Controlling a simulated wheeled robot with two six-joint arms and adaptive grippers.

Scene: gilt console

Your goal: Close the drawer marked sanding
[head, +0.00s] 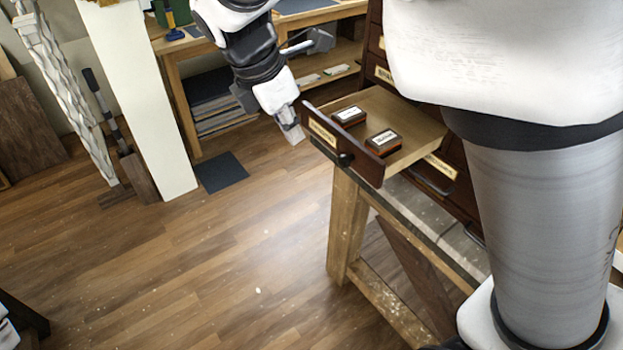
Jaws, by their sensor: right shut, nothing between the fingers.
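One drawer (412,117) stands pulled out of a dark red-brown cabinet (374,45). Its front (357,158) bears a cream label (322,134), too small and slanted to read surely, and a dark pull (345,159). Two small dark and orange boxes with white labels lie inside, one (348,115) near the far side and one (383,142) near the front. My right gripper (291,131) is shut and empty, pointing down just left of the drawer front's far end. I cannot tell whether it touches. My left gripper is out of view.
Other labelled drawers, one above (383,74) and one below (440,168), look shut. A wooden stand (343,225) carries the cabinet. A workbench (172,90) stands behind. My grey and white arm links hide the cabinet's right side. Open floor (190,270) lies at left.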

